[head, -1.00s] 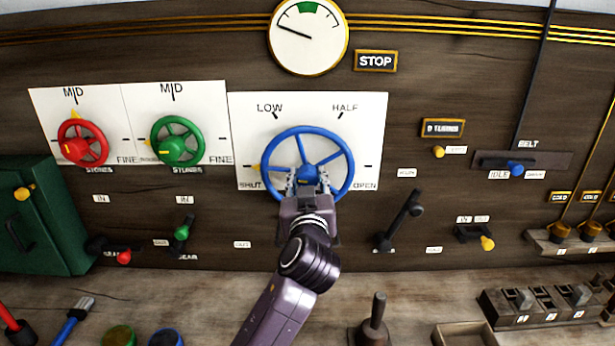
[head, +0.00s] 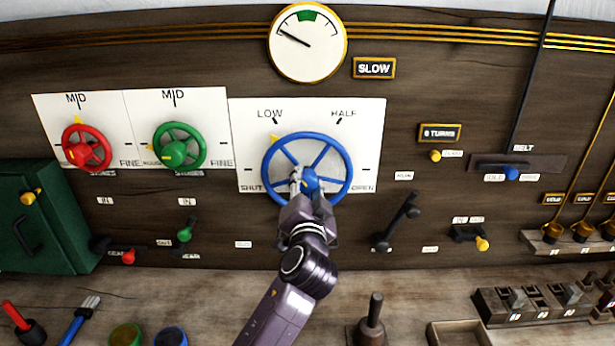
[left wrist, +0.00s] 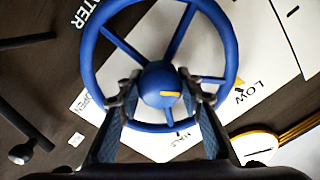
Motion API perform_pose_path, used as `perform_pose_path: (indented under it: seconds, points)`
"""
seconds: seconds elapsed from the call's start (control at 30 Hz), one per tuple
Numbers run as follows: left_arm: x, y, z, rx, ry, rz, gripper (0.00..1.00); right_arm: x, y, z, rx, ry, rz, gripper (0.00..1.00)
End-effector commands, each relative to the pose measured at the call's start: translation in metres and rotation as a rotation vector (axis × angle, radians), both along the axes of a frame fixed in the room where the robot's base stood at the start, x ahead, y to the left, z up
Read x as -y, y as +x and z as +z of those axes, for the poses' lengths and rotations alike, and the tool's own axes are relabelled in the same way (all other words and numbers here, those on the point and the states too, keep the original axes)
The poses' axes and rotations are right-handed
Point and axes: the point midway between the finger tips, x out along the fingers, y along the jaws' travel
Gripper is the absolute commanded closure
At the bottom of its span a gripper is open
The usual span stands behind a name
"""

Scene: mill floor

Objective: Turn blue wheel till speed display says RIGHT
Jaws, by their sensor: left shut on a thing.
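The blue wheel (head: 346,160) is mounted on a white plate (head: 370,120) marked SHUT, LOW, HALF and OPEN. Its yellow pointer is at the upper left, between SHUT and LOW and near LOW. My left gripper (head: 309,183) is shut on the wheel's hub. In the left wrist view the fingers (left wrist: 163,98) stand on either side of the round blue hub (left wrist: 160,84). The speed display (head: 374,68) reads SLOW. The dial (head: 307,55) above has its needle left of the green band. My right gripper is not in view.
Red (head: 93,148) and green (head: 188,143) wheels are at left. A black lever (head: 402,215) stands close right of my arm. A turns display (head: 439,132) seems to read 6 TURNS. A bench with a dark upright handle (head: 374,312) and an open tray (head: 458,330) lies below.

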Motion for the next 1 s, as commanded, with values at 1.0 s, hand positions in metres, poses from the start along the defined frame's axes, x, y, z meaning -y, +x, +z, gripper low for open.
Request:
perform_pose_path:
  seconds: [1.0]
  points:
    - [-0.0019,0.0009,0.0013,0.003,0.16,0.004,0.53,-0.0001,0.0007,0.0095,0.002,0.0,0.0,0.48]
